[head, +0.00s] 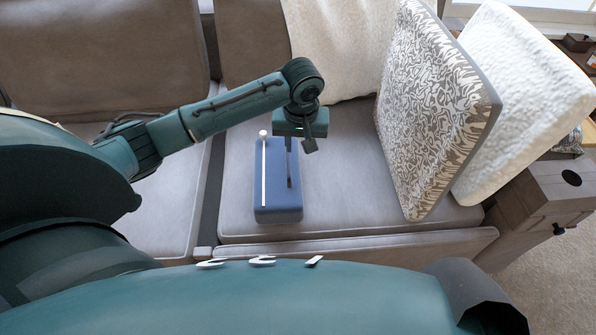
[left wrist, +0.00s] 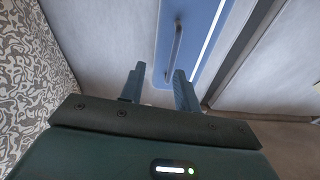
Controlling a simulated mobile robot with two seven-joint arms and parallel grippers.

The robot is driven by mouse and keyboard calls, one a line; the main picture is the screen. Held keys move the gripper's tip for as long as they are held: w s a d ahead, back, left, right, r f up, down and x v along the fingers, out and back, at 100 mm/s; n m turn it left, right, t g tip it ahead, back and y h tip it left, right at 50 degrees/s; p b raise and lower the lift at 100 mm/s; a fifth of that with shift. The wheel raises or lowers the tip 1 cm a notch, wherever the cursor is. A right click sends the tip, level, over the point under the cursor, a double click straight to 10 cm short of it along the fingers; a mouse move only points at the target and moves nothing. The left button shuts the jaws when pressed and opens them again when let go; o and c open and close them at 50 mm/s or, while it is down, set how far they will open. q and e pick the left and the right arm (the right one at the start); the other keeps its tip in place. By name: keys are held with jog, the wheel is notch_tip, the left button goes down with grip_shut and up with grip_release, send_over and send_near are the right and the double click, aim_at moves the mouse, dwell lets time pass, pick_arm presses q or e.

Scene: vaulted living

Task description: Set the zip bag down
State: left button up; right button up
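The zip bag (head: 276,200) is a blue, box-shaped bag with a white zip line and a dark handle strip along its top. It rests on the grey sofa seat. My left gripper (head: 299,143) is at the far end of the bag, partly covering that end. In the left wrist view its two fingers (left wrist: 160,82) are apart with nothing held between them. The bag (left wrist: 199,38) and its handle lie beyond the fingertips there. Whether a finger touches the bag is unclear. My right gripper is not in view.
A patterned cushion (head: 432,110) and a white cushion (head: 525,100) lean to the right of the bag. A cream throw (head: 340,45) hangs over the backrest. The sofa seat (head: 350,195) is clear between bag and cushion. A wooden side piece (head: 545,195) stands at the right.

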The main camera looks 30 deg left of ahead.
pick_arm(q)
jog(key=s+d+f+m+t+h, duration=0.2)
jog(key=s+d+f+m+h, duration=0.15)
jog(key=d, duration=0.35)
jog(key=s+d+f+m+t+h, duration=0.25)
jog(key=s+d, duration=0.25)
jog(key=d, duration=0.3)
jog(key=s+a+r+m+t, duration=0.3)
jog(key=s+a+r+t, duration=0.1)
jog(key=s+r+t, duration=0.3)
jog(key=s+r, duration=0.2)
jog(key=s, duration=0.1)
jog(key=shift+r+t, duration=0.35)
jog(key=shift+r, duration=0.05)
jog(key=shift+s, duration=0.1)
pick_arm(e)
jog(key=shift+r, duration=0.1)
